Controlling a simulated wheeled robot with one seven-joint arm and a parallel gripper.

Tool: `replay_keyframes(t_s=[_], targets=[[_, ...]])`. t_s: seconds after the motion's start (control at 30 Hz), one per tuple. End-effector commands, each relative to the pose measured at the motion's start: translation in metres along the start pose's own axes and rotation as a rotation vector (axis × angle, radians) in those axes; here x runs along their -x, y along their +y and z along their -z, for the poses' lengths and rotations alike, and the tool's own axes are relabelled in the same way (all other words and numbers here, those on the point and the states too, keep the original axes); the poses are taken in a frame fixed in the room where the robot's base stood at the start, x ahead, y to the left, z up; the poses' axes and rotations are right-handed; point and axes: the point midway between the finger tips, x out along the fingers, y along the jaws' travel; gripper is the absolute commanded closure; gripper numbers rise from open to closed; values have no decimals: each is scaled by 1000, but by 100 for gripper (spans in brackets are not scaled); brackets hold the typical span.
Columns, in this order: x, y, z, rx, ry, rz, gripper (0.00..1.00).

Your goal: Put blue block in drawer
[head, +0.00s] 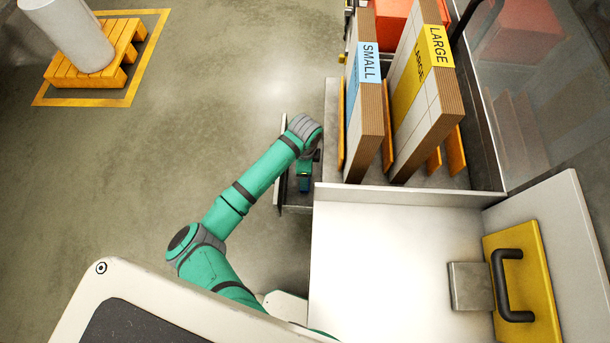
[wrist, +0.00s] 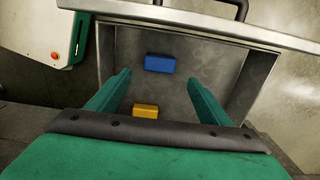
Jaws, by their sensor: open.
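The blue block (wrist: 159,63) lies on the floor of the open grey metal drawer (wrist: 240,88) in the wrist view, near its handle end. A yellow block (wrist: 146,111) lies in the same drawer, closer to my wrist and partly hidden behind its dark edge. My gripper (wrist: 160,77) is open over the drawer, with its two teal fingers apart. The blue block shows between and beyond the fingertips, and nothing is held. In the head view my gripper (head: 304,182) points down over the drawer (head: 295,209), and the drawer's contents are mostly hidden there.
Panels marked SMALL (head: 368,95) and LARGE (head: 425,95) stand right of the drawer. A white surface with a yellow plate (head: 538,268) and black handle is at front right. A wooden pallet (head: 95,62) stands at far left. The floor between is clear.

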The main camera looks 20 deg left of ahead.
Motion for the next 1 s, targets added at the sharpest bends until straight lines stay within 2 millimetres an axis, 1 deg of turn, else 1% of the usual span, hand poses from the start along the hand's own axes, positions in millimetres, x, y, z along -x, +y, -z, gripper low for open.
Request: replay_keyframes(t_s=[0.03, 0.1, 0.2, 0.3, 1.0], targets=[[8, 0, 0, -2, 0, 1, 27], [17, 0, 0, -1, 1, 1, 27], [26, 0, 0, -1, 0, 0, 27], [30, 0, 0, -1, 0, 0, 27], [31, 0, 0, 0, 0, -1, 27]])
